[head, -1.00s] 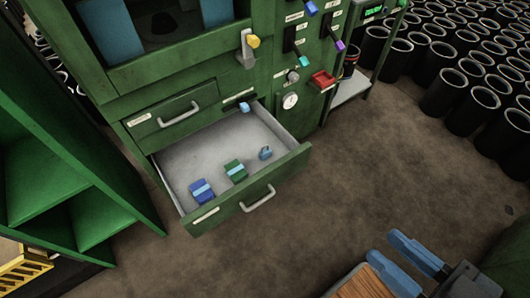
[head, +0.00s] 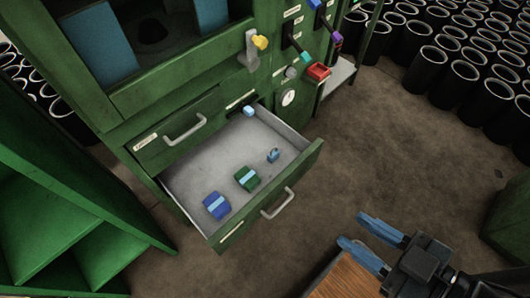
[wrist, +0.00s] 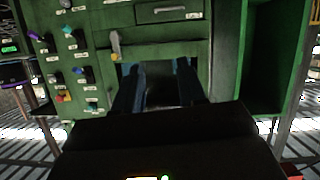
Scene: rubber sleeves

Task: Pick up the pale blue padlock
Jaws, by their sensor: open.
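The small pale blue padlock (head: 273,155) lies in the open drawer (head: 190,168) of the green cabinet, near the drawer's right front side. My gripper (head: 364,234) is open and empty, with blue fingers. It is outside the drawer, to the right and nearer to me. In the wrist view my two fingers (wrist: 158,90) point at the cabinet front, and the padlock does not show there.
A green-and-blue block (head: 247,178) and a blue block (head: 216,205) lie in the drawer left of the padlock. The cabinet (head: 133,110) carries levers and a gauge (head: 288,97). Black bins (head: 432,82) stand behind right. Floor right of the drawer is clear.

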